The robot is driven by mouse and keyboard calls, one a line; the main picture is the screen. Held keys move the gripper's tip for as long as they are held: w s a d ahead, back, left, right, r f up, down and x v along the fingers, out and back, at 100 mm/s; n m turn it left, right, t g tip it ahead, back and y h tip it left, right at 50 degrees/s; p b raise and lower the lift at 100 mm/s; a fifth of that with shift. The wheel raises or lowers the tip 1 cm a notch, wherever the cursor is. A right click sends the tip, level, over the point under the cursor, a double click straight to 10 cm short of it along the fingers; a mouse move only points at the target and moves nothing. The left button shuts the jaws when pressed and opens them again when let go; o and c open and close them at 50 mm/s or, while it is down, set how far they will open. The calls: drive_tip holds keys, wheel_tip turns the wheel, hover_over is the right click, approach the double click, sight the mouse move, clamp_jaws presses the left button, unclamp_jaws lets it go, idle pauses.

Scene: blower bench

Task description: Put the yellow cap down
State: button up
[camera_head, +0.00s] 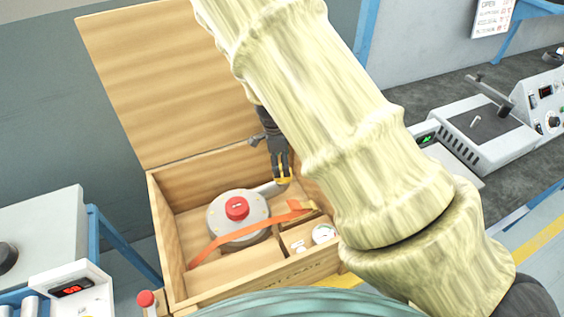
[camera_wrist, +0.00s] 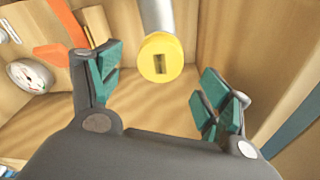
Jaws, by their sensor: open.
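The yellow cap (camera_wrist: 160,58) sits at the end of a grey metal pipe in the wrist view, with a dark square recess in its face. In the head view the cap (camera_head: 283,181) shows as a small yellow patch at the pipe's end, inside the wooden crate. My gripper (camera_wrist: 158,92) is open, its teal-padded fingers spread on either side below the cap and not visibly touching it. In the head view my gripper (camera_head: 280,168) reaches down into the crate's back right part, partly covering the cap.
The open wooden crate (camera_head: 163,235) has its lid (camera_head: 165,80) raised behind. Inside are a round grey housing with a red knob (camera_head: 237,208), an orange strap (camera_head: 225,238) and a white gauge (camera_head: 323,233). Crate walls stand close around my gripper.

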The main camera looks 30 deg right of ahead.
wheel_tip(320, 180, up, 10)
drive_tip(key=a+p, duration=0.1)
drive_tip(key=p, duration=0.6)
drive_tip(key=shift+w+f, duration=0.15)
drive_tip(key=shift+w, duration=0.1)
